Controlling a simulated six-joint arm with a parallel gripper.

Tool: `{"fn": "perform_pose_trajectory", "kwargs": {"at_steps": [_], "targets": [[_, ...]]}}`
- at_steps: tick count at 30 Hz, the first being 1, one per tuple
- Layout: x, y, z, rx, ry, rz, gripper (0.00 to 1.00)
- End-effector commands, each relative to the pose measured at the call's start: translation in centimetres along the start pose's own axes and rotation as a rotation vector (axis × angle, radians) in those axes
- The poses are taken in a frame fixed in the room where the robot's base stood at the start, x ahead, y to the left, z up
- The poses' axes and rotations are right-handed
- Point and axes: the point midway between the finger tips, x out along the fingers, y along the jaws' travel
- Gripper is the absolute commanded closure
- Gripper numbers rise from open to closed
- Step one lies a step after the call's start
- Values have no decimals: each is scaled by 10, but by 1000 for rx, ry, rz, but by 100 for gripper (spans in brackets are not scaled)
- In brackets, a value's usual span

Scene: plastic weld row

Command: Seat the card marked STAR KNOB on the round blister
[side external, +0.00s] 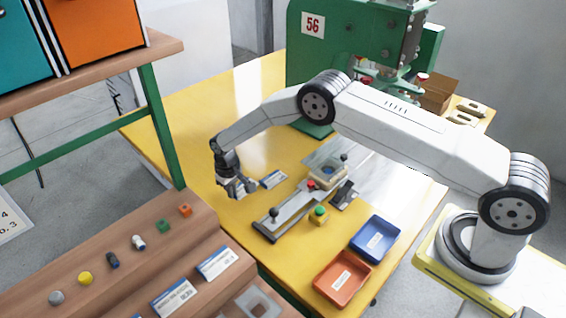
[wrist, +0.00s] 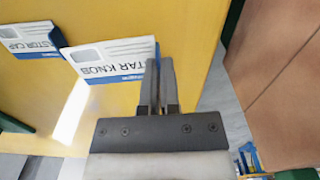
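In the wrist view the white and blue card marked STAR KNOB (wrist: 108,60) shows face on with its lettering upside down. My gripper (wrist: 161,62) has its two dark fingers close together at the right end of this card, and the left finger overlaps its edge. I cannot tell whether the fingers grip it. In the side view my gripper (side external: 238,190) is low over the yellow table, left of a white and blue card (side external: 273,179) whose lettering is too small to read. The round blister cannot be made out.
A second card (wrist: 22,38) ending in STOR CAP lies farther left. A slide fixture (side external: 285,212) and a green press (side external: 330,60) stand right of my gripper. Blue (side external: 375,239) and orange (side external: 343,278) trays are in front. Wooden steps (side external: 130,265) hold small parts and cards.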

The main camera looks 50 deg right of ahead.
Motion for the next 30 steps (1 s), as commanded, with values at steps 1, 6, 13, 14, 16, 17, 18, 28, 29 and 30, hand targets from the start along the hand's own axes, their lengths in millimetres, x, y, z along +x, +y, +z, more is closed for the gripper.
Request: {"fn": "perform_pose_trajectory", "kwargs": {"at_steps": [1, 6, 13, 14, 16, 17, 18, 28, 29, 30], "targets": [[-1, 0, 0, 0, 0, 0, 100], [-1, 0, 0, 0, 0, 0, 100], [-2, 2, 1, 1, 0, 0, 100], [-2, 4, 1, 2, 0, 0, 100], [-3, 9, 2, 3, 0, 0, 100], [-4, 12, 3, 5, 0, 0, 100], [-5, 17, 4, 8, -1, 0, 100], [-26, 87, 30, 33, 0, 0, 100], [-28, 95, 34, 36, 0, 0, 100], [-31, 106, 40, 40, 0, 0, 100]]}}
